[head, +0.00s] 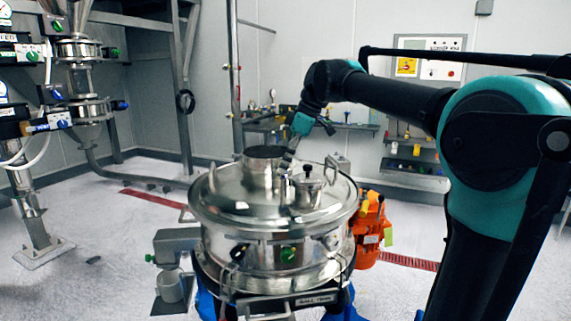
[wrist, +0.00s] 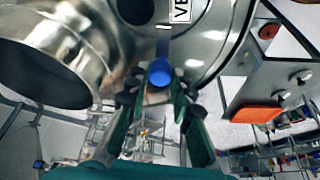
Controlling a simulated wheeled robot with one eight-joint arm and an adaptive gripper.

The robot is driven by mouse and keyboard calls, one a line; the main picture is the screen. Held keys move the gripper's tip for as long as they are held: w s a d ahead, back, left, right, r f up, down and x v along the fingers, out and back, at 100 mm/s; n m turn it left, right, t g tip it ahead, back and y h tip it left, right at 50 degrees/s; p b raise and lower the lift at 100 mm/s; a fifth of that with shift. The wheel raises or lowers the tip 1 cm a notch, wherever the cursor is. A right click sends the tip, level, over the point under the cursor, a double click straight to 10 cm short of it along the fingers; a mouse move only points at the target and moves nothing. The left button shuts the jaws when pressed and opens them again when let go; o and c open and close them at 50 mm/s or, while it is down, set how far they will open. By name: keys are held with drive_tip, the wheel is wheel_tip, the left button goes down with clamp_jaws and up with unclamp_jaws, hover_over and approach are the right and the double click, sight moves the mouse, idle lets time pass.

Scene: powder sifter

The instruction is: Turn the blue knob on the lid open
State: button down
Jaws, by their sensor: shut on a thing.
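The round sifter (head: 262,245) has a shiny steel lid (head: 230,200) with a wide upright port (head: 264,165) on top. The blue knob (wrist: 160,72) shows in the middle of the wrist view, close to the lid's metal surface. My gripper (wrist: 158,92) has its green and dark fingers on either side of the knob and is shut on it. In the head view my gripper (head: 291,156) reaches down behind the port and a small capped fitting (head: 308,185). The knob itself is hidden in that view.
An orange motor (head: 369,232) stands right of the sifter. Pipework with valves (head: 80,80) rises at the left. Shelves (head: 345,127) and a wall panel (head: 430,65) are at the back. In the wrist view, the port's large steel cylinder (wrist: 50,50) is close at left.

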drive_tip(key=m+t, duration=0.1)
drive_tip(key=m, duration=0.3)
drive_tip(key=shift+s+h, duration=0.15)
drive_tip(key=shift+h, duration=0.15)
drive_tip(key=m+t, duration=0.1)
drive_tip(key=m, duration=0.1)
drive_tip(key=m+t+h, duration=0.1)
drive_tip(key=m, duration=0.1)
drive_tip(key=shift+s+a+m, duration=0.1)
drive_tip(key=shift+a+m, duration=0.05)
drive_tip(key=shift+m, duration=0.25)
drive_tip(key=m+h, duration=0.1)
drive_tip(key=m, duration=0.2)
drive_tip(key=shift+a+t, duration=0.1)
drive_tip(key=shift+t, duration=0.3)
drive_tip(key=m, duration=0.2)
drive_tip(key=m+h, duration=0.1)
drive_tip(key=m, duration=0.1)
drive_tip(key=shift+m+h, duration=0.3)
drive_tip(key=c, duration=1.3)
unclamp_jaws()
